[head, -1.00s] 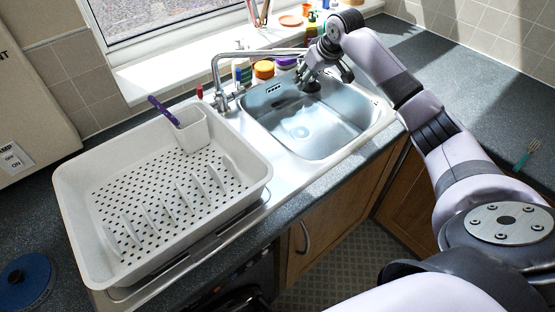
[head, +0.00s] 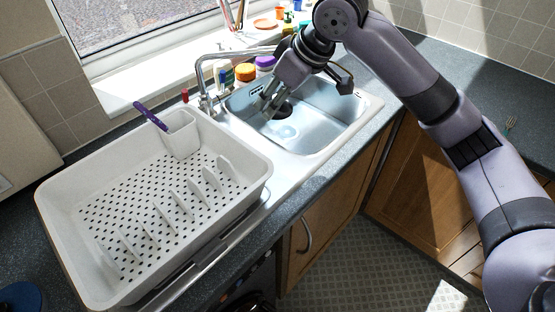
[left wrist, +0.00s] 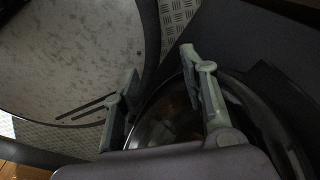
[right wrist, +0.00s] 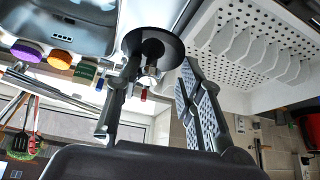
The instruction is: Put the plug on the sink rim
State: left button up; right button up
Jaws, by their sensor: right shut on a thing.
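The plug is a black disc (right wrist: 165,42) with a short stem, seen at the fingertips of my right gripper (right wrist: 160,75) in the right wrist view. In the head view my right gripper (head: 270,104) is shut on the plug (head: 285,111), over the back left part of the steel basin. The sink rim (head: 371,104) is the flat bright steel border around the basin. Fingers partly cover the plug in the head view. My left gripper (left wrist: 160,90) is open and empty in the left wrist view, away from the sink; it is not in the head view.
A white dish rack (head: 60,215) with a grey cutlery cup (head: 181,138) stands left of the basin. The tap (head: 203,80) arches over the back left. Bottles and tubs (head: 245,72) line the back. Free worktop (head: 455,75) lies on the right.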

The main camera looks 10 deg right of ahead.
notch_tip(320, 180, down, 14)
jog(key=shift+r+p, duration=0.15)
jog(key=shift+p, duration=0.35)
jog(key=shift+f, duration=2.4)
jog(key=o, duration=1.2)
jog(key=shift+f, duration=0.1)
jog(key=shift+r, duration=0.25)
jog(key=s+d, duration=0.3)
jog(key=s+d+b, duration=0.1)
jog(key=s+d, duration=0.1)
jog(key=s, duration=0.1)
jog(key=s+d+b, duration=0.1)
jog(key=s+d, duration=0.2)
jog(key=shift+s+d+r, duration=0.1)
jog(key=shift+d+r, duration=0.2)
jog(key=shift+r, duration=0.1)
